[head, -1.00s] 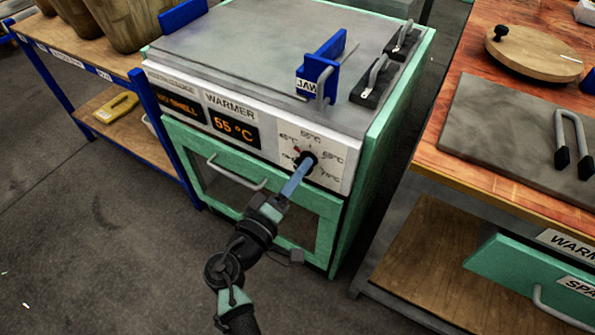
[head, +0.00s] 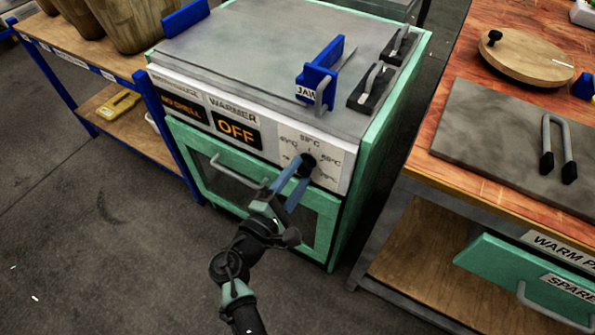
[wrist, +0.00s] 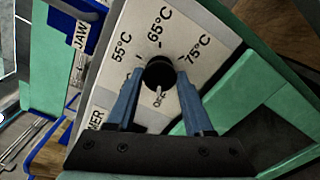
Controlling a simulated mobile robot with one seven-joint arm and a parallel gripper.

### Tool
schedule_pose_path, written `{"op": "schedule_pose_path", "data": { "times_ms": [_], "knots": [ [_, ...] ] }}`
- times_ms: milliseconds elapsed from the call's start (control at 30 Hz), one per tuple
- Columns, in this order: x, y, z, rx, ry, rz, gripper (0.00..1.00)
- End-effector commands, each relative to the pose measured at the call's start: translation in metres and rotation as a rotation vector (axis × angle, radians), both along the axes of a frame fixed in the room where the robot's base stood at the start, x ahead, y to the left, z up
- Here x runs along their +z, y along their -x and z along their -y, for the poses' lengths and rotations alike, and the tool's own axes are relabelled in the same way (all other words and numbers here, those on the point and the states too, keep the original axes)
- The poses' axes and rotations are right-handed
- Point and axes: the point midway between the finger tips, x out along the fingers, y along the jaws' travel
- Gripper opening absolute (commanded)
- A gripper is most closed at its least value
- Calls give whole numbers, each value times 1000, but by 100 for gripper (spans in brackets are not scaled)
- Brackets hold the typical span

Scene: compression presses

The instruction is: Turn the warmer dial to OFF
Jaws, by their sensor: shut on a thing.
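The warmer dial (head: 307,163) is a black round knob on the white front panel of the green press cabinet; it also shows in the wrist view (wrist: 158,72). A pale pointer mark at the dial lies by the OFF label in the wrist view. The warmer display (head: 237,132) reads OFF in orange. My gripper (head: 299,174) has its two blue fingers on either side of the dial, shut on it, as the wrist view (wrist: 160,78) also shows. The fingers hide part of the scale in the head view.
Below the panel is a green-framed door with a grey handle (head: 238,172). A blue jaw block (head: 318,78) stands on the cabinet top. A wooden workbench (head: 440,150) stands to the right and a blue-framed shelf (head: 120,125) to the left.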

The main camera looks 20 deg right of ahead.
Motion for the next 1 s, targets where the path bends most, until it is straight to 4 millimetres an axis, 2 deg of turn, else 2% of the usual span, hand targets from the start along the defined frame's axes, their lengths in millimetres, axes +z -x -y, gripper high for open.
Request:
{"op": "schedule_pose_path", "data": {
  "times_ms": [300,767,800,933,1000],
  "knots": [
    [-1,0,-1,1,52,-71,0],
    [-2,0,-1,1,60,-79,0],
    [-2,0,-1,1,60,-79,59],
    [-1,0,-1,1,58,-78,81],
    [-1,0,-1,0,58,-76,81]
  ]
}}
